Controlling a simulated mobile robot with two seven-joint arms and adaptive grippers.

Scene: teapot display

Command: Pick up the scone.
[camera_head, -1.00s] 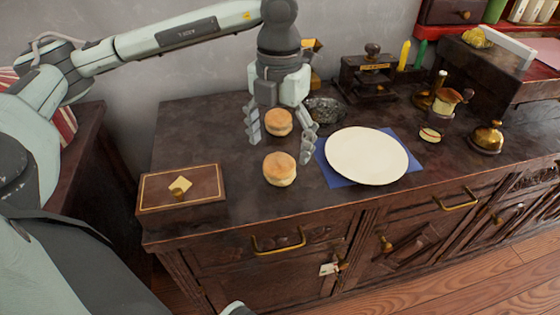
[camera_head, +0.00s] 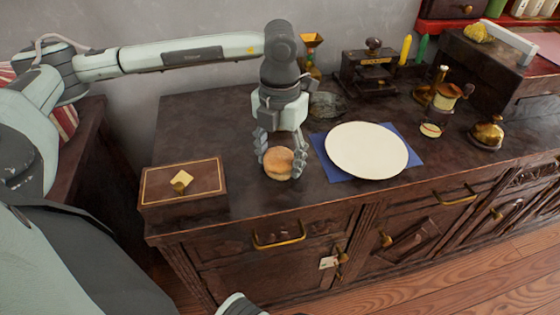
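A round golden-brown scone (camera_head: 279,163) sits near the front of the dark cabinet top (camera_head: 240,222), left of the white plate. My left gripper (camera_head: 281,172) comes down from above and behind, with its grey fingers on both sides of the scone. The fingers sit close against its sides and look shut on it. The scone appears to be at counter height; I cannot tell whether it is lifted. A second scone is not visible now; the gripper covers the area behind.
A white plate (camera_head: 366,150) on a blue napkin (camera_head: 326,168) lies to the right. A brown box (camera_head: 185,190) stands to the left. A dark press (camera_head: 368,72), candles (camera_head: 405,49) and a brass bell (camera_head: 487,134) stand behind and right.

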